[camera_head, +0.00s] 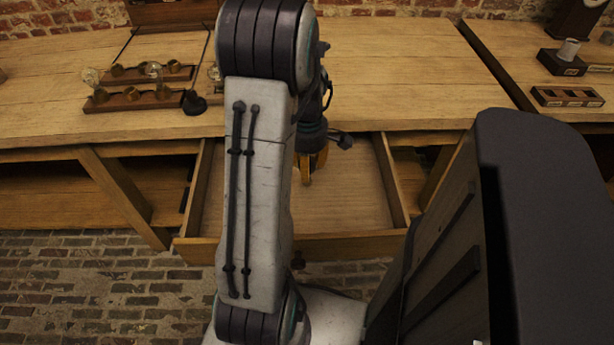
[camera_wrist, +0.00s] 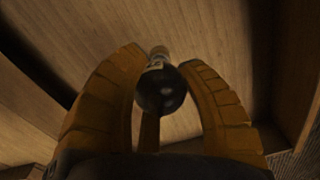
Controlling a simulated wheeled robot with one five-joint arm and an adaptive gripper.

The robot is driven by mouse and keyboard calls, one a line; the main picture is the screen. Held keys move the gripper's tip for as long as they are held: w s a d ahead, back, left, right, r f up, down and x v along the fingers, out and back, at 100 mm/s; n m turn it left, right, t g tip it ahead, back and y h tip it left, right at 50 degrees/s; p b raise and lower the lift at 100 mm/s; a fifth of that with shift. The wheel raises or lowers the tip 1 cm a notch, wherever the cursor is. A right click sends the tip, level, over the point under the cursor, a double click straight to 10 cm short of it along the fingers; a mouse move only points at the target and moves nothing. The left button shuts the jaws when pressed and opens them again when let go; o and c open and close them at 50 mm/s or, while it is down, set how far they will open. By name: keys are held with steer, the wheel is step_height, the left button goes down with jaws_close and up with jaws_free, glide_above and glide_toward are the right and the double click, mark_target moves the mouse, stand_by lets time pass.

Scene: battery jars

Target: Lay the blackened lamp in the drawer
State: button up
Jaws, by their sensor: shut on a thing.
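The drawer (camera_head: 345,246) is pulled out under the workbench, and its visible floor is bare. My gripper (camera_head: 308,172) points down into the drawer, partly hidden behind my arm. In the wrist view my yellow gripper fingers (camera_wrist: 165,66) close around the blackened lamp (camera_wrist: 160,92), a dark round bulb with a pale metal base pointing away from me. The drawer's wooden floor and side wall (camera_wrist: 298,65) show around it. I cannot tell whether the lamp touches the floor. My arm hides the lamp in the head view.
On the bench top (camera_head: 400,80) are wooden holders with brass sockets and clear bulbs (camera_head: 135,96), and a small black stand (camera_head: 194,102) near the front edge. At the right are a slotted wooden tray (camera_head: 567,97) and a dark block holding a pale cylinder (camera_head: 568,52).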

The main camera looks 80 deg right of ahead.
steer(key=shift+f+b, duration=0.4)
steer(key=shift+f, duration=1.55)
steer(key=shift+f, duration=0.3)
steer(key=o, duration=1.3)
steer(key=shift+r, duration=0.15)
step_height(320, 180, up, 12)
steer(key=shift+r+p, duration=0.1)
steer(key=shift+p, duration=1.15)
